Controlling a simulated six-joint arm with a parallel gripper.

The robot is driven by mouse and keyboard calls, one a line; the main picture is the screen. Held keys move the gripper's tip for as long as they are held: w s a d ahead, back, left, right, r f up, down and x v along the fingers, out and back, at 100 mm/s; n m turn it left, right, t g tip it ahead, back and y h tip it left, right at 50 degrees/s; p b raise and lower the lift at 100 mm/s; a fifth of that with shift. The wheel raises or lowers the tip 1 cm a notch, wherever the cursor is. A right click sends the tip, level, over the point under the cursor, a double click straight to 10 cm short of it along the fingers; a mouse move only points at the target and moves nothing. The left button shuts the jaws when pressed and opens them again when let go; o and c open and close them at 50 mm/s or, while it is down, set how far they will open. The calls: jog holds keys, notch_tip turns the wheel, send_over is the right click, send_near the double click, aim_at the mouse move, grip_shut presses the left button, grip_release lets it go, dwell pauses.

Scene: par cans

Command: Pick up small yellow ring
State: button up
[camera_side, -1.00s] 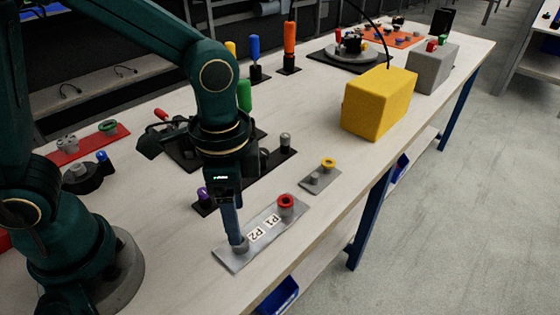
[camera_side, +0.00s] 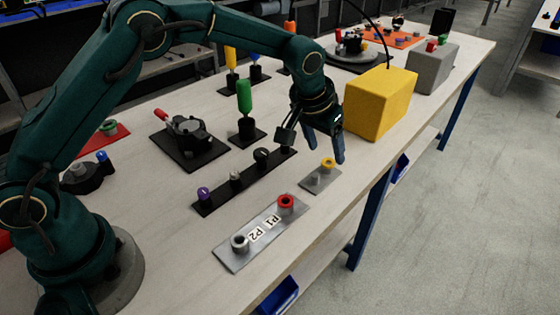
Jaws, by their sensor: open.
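The small yellow ring (camera_side: 328,163) sits on a small grey plate (camera_side: 313,184) near the right edge of the table, towards the plate's far end. My gripper (camera_side: 312,147) is open and empty. It hangs above the table just behind the plate, with one finger close above the ring in the picture. The ring is in full view and apart from the fingers, as far as I can tell.
A large yellow block (camera_side: 378,106) stands right beside my gripper. A black strip with several knobs (camera_side: 216,201) lies to the left.

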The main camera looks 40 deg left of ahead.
aim_at(329, 164)
jog(key=shift+x, duration=1.5)
jog(key=shift+c, duration=0.3)
grip_shut()
